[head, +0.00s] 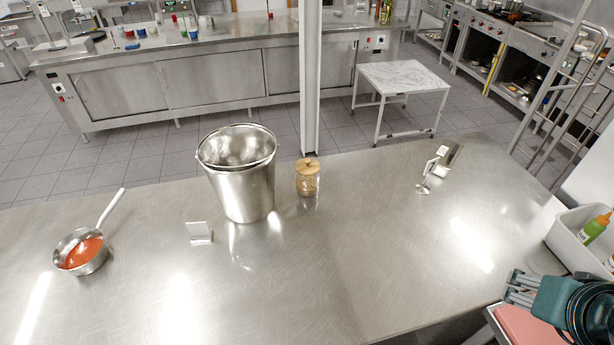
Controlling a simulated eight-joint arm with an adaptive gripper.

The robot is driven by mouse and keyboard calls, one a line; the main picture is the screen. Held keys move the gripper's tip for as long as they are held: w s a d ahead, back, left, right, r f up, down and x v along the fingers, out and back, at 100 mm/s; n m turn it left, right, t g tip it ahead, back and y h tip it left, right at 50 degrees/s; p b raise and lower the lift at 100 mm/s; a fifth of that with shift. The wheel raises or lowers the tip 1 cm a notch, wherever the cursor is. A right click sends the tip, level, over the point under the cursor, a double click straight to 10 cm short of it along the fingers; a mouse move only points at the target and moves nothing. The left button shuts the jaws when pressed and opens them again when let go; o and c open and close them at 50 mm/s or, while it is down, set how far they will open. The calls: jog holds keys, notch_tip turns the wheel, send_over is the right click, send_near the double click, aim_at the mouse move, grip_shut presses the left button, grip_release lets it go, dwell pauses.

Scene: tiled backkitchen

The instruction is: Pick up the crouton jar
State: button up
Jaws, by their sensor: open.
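The crouton jar (307,181) is a small clear glass jar with light brown contents and a wooden lid with a knob. It stands upright on the steel counter, just right of a large metal bucket, near the counter's far edge. My gripper (514,289) is at the lower right of the head view, far from the jar, near the counter's right end. Its grey fingers are apart with nothing seen between them.
The steel bucket (240,185) stands close on the jar's left. A saucepan of red sauce (84,251) and a small card stand (199,232) are further left. A metal sign holder (426,178) stands at right. A white bin (568,240) with bottles is beside my arm. The middle counter is clear.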

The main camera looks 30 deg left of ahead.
jog(key=o, duration=1.1)
jog(key=shift+c, duration=0.2)
